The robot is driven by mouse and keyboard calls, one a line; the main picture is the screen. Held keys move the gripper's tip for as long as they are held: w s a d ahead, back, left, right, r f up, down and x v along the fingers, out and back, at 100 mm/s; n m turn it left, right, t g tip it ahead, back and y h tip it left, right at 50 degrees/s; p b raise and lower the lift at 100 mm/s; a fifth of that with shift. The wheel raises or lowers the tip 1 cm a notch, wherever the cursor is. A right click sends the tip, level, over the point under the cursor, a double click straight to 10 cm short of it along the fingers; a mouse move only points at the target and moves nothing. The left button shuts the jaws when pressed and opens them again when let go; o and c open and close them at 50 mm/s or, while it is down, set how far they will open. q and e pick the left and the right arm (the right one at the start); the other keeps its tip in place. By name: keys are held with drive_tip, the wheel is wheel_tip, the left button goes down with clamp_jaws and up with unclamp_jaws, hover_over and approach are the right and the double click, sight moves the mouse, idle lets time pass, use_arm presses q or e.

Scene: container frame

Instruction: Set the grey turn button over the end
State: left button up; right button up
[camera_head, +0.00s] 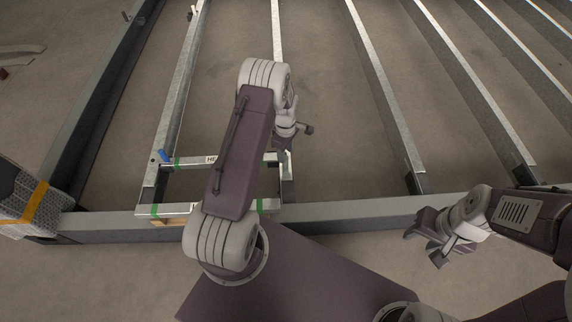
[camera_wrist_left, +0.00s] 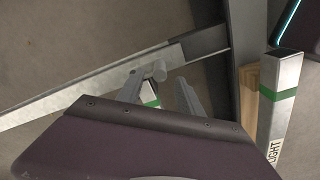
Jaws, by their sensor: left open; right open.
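My left gripper (camera_head: 293,137) is over the right end of a small ladder-like section of the frame. In the left wrist view its two fingers (camera_wrist_left: 160,95) stand apart. A small grey rounded piece (camera_wrist_left: 157,71), which looks like the grey turn button, shows by the left finger; I cannot tell whether they touch. A bar end with a green band (camera_wrist_left: 150,93) shows between the fingers. The button is not clear in the head view, where my arm and gripper hide that spot. My right gripper (camera_head: 427,250) is open and empty at the right, near the front beam.
The front beam (camera_head: 340,214) and several long metal rails (camera_head: 380,90) make up the frame. A bar marked "HE" (camera_head: 195,162) and a green-banded bar (camera_wrist_left: 280,100) marked "LIGHT" lie across. A blue piece (camera_head: 165,155) sits left. A strapped crate (camera_head: 30,205) stands far left.

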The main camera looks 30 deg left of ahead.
use_arm(q)
wheel_tip(320, 180, down, 8)
drive_tip(key=b, duration=0.4)
drive_tip(key=shift+r, duration=0.35)
clamp_jaws()
idle(0.7)
